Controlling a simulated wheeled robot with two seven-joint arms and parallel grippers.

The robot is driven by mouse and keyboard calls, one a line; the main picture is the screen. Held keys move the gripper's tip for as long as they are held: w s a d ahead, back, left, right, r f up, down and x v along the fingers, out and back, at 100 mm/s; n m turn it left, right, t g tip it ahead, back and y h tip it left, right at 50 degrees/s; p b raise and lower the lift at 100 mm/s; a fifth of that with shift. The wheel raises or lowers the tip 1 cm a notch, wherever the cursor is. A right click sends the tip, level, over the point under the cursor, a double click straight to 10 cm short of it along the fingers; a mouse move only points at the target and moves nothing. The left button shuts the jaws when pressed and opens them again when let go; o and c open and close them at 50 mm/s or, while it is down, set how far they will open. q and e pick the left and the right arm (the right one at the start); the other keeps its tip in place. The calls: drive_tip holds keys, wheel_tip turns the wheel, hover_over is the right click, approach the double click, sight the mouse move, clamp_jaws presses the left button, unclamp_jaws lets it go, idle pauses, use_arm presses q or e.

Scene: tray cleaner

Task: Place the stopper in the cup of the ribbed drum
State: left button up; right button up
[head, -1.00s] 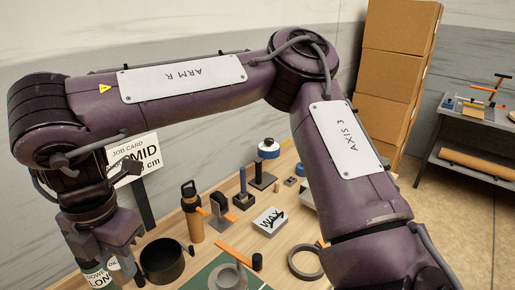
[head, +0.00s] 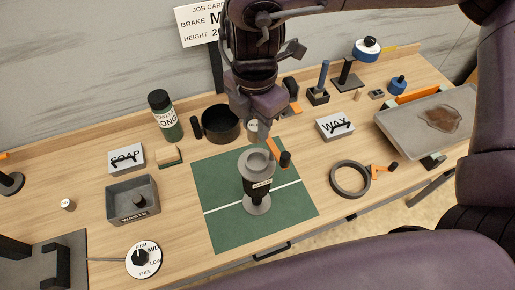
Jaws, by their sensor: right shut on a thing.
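The ribbed drum (head: 257,188) stands upright on the green mat (head: 222,222), dark in the middle with a grey flared foot. Its grey cup (head: 257,162) is on top and opens upward. An orange lever with a black knob (head: 285,159) stands beside the cup. My right gripper (head: 260,119) points down just behind and above the cup, shut on a small pale piece (head: 252,126), likely the stopper, mostly hidden by the fingers. In this view the piece appears apart from the cup. My left gripper is out of view.
A black pot (head: 220,124) and a green bottle (head: 165,116) stand behind the mat. The waste bin (head: 118,208) and the soap block (head: 127,160) are left. The wax block (head: 335,127), a dark ring (head: 350,180) and a grey tray (head: 395,130) are right.

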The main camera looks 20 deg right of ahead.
wheel_tip(320, 180, down, 5)
drive_tip(key=shift+s+d+f, duration=0.15)
drive_tip(key=shift+f, duration=0.6)
wheel_tip(320, 180, down, 3)
drive_tip(key=shift+r, duration=0.1)
drive_tip(key=shift+f, duration=0.4)
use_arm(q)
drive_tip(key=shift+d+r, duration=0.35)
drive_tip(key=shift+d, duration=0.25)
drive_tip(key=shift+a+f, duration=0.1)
use_arm(e)
drive_tip(key=shift+f, duration=0.1)
